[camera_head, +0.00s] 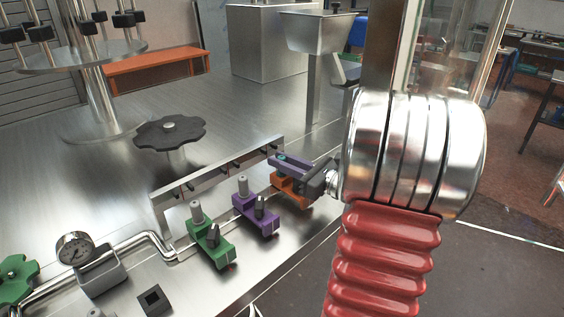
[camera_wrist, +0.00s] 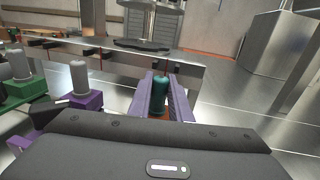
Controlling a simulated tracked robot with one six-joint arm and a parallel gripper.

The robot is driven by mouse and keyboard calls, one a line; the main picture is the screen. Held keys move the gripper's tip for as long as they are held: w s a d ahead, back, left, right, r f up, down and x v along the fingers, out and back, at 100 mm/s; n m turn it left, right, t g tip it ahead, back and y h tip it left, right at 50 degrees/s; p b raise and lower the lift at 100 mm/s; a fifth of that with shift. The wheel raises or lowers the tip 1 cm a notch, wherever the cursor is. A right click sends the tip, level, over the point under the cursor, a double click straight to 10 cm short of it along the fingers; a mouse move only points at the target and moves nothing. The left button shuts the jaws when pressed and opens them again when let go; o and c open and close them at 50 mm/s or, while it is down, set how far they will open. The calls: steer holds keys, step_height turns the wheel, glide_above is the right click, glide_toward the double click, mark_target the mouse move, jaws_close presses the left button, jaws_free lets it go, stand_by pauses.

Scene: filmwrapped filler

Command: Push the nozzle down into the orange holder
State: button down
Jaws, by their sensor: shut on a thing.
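The orange holder (camera_head: 290,186) is the farthest of three holders along a rail on the steel bench. My gripper (camera_head: 284,161) is over it, with its two purple-grey fingers shut on a dark teal nozzle. In the wrist view the nozzle (camera_wrist: 161,90) stands upright between the fingers of my gripper (camera_wrist: 164,88). A sliver of orange (camera_wrist: 157,116) from the holder shows under it. The nozzle's lower end is hidden, so I cannot tell how deep it sits in the holder.
A purple holder (camera_head: 265,227) and a green holder (camera_head: 222,256) stand beside the orange one, each with a grey nozzle. A metal rail (camera_head: 213,175) runs behind them. A black knob (camera_head: 171,133), a pressure gauge (camera_head: 74,250) and a steel hopper (camera_head: 318,33) stand around.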

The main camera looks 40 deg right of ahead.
steer(key=c, duration=1.6)
jaws_free()
steer(key=shift+f, duration=0.15)
steer(key=shift+o, duration=0.2)
steer(key=s+d, duration=0.2)
steer(key=s, duration=1.1)
steer(key=shift+s+d, duration=0.25)
steer(key=shift+s, duration=0.05)
